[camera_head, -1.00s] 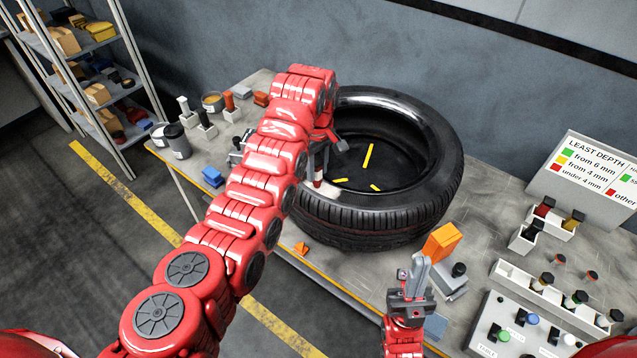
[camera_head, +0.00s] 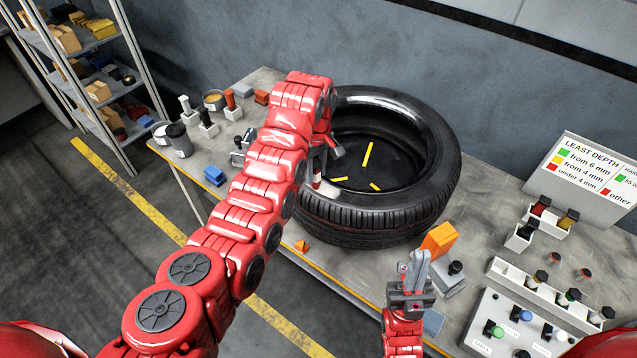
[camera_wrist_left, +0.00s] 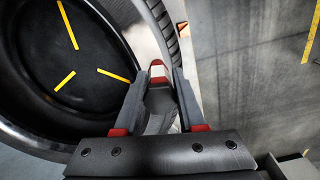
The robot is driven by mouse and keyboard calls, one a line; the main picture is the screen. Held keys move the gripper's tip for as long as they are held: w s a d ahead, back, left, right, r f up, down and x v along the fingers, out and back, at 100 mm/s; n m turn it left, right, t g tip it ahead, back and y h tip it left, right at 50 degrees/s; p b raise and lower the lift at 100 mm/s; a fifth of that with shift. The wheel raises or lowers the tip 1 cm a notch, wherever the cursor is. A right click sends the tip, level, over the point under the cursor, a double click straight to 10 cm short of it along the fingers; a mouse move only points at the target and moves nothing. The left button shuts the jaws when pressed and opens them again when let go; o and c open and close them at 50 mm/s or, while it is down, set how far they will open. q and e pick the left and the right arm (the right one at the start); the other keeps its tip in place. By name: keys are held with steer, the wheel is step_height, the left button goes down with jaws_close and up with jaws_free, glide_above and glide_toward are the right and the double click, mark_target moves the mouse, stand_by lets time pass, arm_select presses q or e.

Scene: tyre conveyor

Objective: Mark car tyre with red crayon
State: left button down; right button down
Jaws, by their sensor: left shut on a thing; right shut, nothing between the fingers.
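The black car tyre (camera_head: 395,215) lies flat on the grey table, with yellow strips showing inside its opening. It also shows in the left wrist view (camera_wrist_left: 150,35). My left gripper (camera_head: 318,180) is over the tyre's near-left sidewall. It is shut on a red-and-white crayon (camera_wrist_left: 158,72), whose red end shows between the fingertips (camera_wrist_left: 160,90) in the left wrist view. I cannot tell whether the crayon touches the rubber. The arm hides the tyre's left edge. My right gripper (camera_head: 415,268) is shut and empty, pointing up in front of the tyre.
A control panel (camera_head: 510,325) and white trays (camera_head: 515,272) fill the right side. Pots (camera_head: 178,140) and a blue block (camera_head: 214,175) stand at the left. A sign (camera_head: 590,170) stands at the back right.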

arm_select(q)
steer(key=shift+s, duration=0.1)
stand_by(0.3)
steer(key=shift+s+a+p, duration=0.15)
steer(key=shift+a+p, duration=0.05)
steer(key=shift+p, duration=0.6)
steer(key=shift+f+b, duration=0.1)
steer(key=shift+b, duration=0.3)
steer(key=shift+w+d, duration=0.2)
steer(key=shift+w, duration=0.15)
steer(key=shift+w+d+b, duration=0.1)
steer(key=shift+w+b, duration=0.05)
steer(key=shift+b, duration=0.45)
steer(key=shift+d, duration=0.1)
